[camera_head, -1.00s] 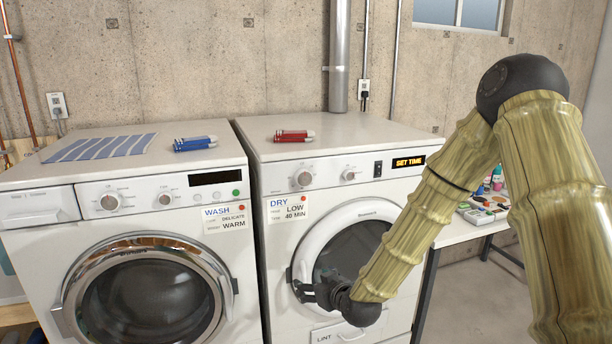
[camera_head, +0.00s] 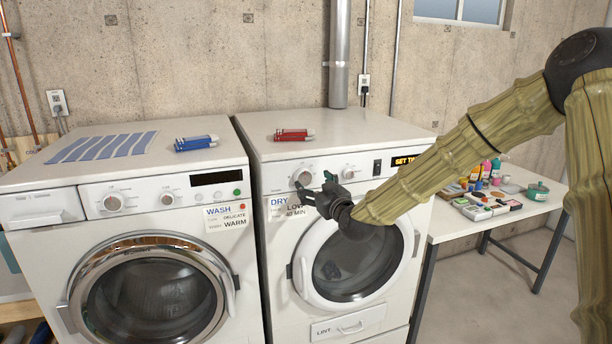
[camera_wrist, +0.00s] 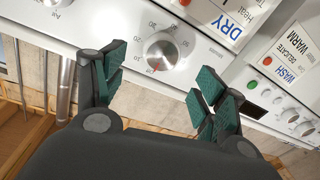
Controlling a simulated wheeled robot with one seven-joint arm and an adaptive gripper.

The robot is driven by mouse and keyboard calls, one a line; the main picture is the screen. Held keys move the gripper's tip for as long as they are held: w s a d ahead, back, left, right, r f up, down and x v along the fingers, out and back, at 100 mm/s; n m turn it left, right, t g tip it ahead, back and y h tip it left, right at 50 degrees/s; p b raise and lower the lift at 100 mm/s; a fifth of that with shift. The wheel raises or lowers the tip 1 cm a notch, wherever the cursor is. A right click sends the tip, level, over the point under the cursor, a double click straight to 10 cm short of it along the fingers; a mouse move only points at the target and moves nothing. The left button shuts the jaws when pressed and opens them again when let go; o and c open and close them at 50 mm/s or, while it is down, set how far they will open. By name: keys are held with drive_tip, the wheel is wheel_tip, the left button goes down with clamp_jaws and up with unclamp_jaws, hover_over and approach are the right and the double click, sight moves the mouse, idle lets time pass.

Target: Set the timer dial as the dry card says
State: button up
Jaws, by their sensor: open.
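The dryer's timer dial (camera_head: 303,177) is a silver knob at the left of its panel. In the wrist view the timer dial (camera_wrist: 160,51) has minute numbers around it, with reddish marks on it; its exact setting is too small to read. The dry card (camera_wrist: 222,20) also shows at the upper right of the wrist view. My gripper (camera_head: 317,187) is open in front of the panel. The dial appears between its green-padded fingers in the wrist view, with no visible grip.
A second dryer dial (camera_head: 349,173), a black switch (camera_head: 377,167) and a partly hidden amber display (camera_head: 405,160) lie to the right. The washer (camera_head: 150,240) stands at left. A red clip-like object (camera_head: 293,135) lies on the dryer. A side table (camera_head: 505,225) holds bottles and small items.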

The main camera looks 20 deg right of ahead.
sight(305, 177)
drive_tip(key=shift+w+a+p, duration=0.2)
drive_tip(key=shift+w+p, duration=0.4)
drive_tip(key=shift+w, duration=1)
drive_tip(key=shift+w+a+p, duration=0.15)
drive_tip(key=shift+w+p, duration=0.4)
drive_tip(key=shift+w, duration=1)
drive_tip(key=c, duration=1)
